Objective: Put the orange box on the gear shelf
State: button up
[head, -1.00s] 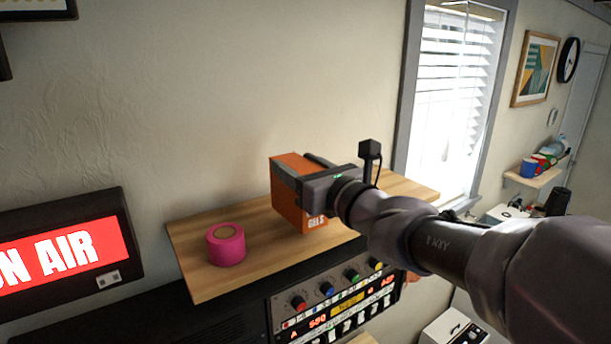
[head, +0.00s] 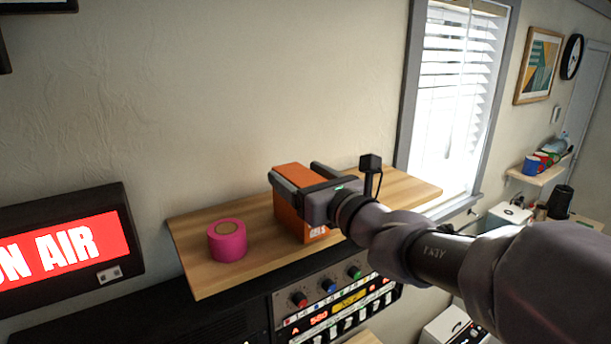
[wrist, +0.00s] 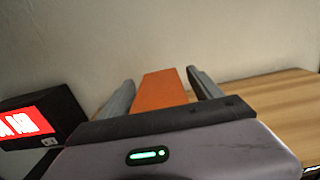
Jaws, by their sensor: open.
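The orange box (head: 288,212) stands upright on the wooden gear shelf (head: 205,272). My gripper (head: 297,174) is open around the upper part of the box, with one finger on each side. In the wrist view the box (wrist: 162,90) lies between the two open fingers (wrist: 160,88), with a visible gap at each side. The gripper body hides part of the box's right side in the head view. The shelf also shows at the right in the wrist view (wrist: 275,95).
A pink tape roll (head: 227,241) sits on the shelf left of the box. A lit ON AIR sign (head: 60,252) is at the left. A rack with knobs (head: 335,305) is below the shelf. The shelf's right part is bare, near the window (head: 452,100).

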jog(key=b+v, duration=0.2)
jog(key=v, duration=1)
jog(key=s+a+f+n+g+h, duration=0.35)
jog(key=s+f+n+g, duration=0.45)
jog(key=s+f+n, duration=0.8)
jog(key=s+d+f+n+g+h, duration=0.1)
jog(key=s+d+f+n+h, duration=0.3)
jog(key=d+n, duration=0.5)
jog(key=shift+s+h, duration=0.2)
jog(key=shift+h, duration=0.15)
